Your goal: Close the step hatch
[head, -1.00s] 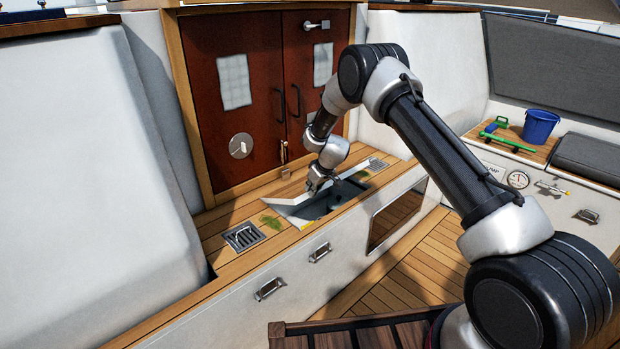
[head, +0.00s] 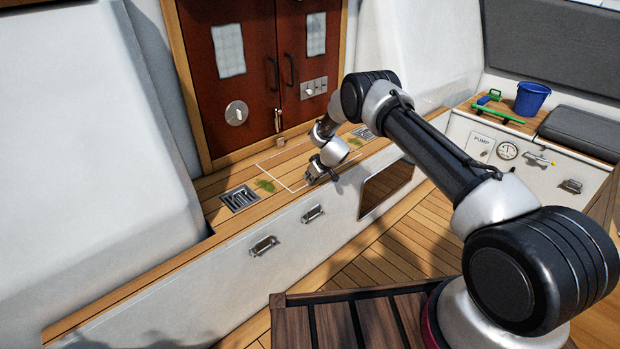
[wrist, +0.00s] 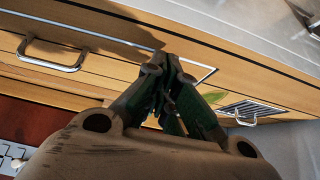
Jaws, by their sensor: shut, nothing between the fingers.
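The step hatch (head: 283,168) lies flat in the wooden step in the head view, its lid level with the planks and its edge showing as a thin white outline. My gripper (head: 313,178) is at the front right part of the lid, low over it or touching; I cannot tell which. In the wrist view my gripper (wrist: 165,75) has its fingers together with nothing between them, over the planking by the white outline. My wrist hides part of the lid.
A metal drain grate (head: 240,199) and a green leaf (head: 265,185) lie left of the hatch. Red doors (head: 250,85) stand behind. A blue bucket (head: 531,98) stands on the right bench. The floor (head: 345,255) before the step is clear.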

